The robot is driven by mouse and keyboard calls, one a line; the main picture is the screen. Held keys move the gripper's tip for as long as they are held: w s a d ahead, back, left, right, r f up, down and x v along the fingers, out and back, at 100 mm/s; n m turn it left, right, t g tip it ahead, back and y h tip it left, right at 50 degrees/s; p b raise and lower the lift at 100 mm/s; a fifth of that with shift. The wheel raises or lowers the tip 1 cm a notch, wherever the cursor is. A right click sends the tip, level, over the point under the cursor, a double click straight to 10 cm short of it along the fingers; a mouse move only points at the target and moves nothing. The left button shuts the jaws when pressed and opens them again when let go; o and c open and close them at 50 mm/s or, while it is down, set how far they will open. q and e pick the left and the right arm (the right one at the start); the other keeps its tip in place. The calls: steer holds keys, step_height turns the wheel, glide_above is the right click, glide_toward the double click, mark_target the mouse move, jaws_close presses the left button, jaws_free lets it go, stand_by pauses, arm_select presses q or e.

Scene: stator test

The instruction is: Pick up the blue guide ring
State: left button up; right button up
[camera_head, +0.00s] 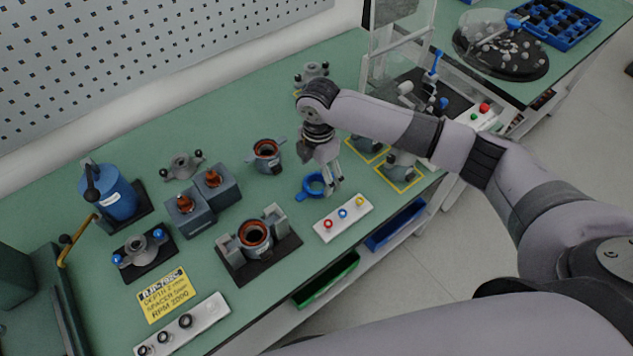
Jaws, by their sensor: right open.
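The blue guide ring (306,190) lies on the green bench top, a little right of the middle of the view. It is a round ring with a short tab toward its lower left. My right gripper (334,190) comes down from above, at the ring's right side. Its fingers are open, and one finger overlaps the ring's right edge in the picture. I cannot tell whether a finger touches the ring or whether one is inside it. Nothing is seen held. My left gripper is not in view.
A white strip with red, blue and yellow rings (343,218) lies just in front. A stator fixture (257,240) stands to the left, and a grey stator housing (267,155) behind left. Yellow-framed pads (402,182) lie to the right. Green (326,280) and blue bins (396,224) sit below the bench edge.

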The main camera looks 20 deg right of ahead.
mark_target(318, 187)
steer(key=shift+f, duration=1.5)
steer(key=shift+c, duration=0.3)
steer(key=c, duration=1.1)
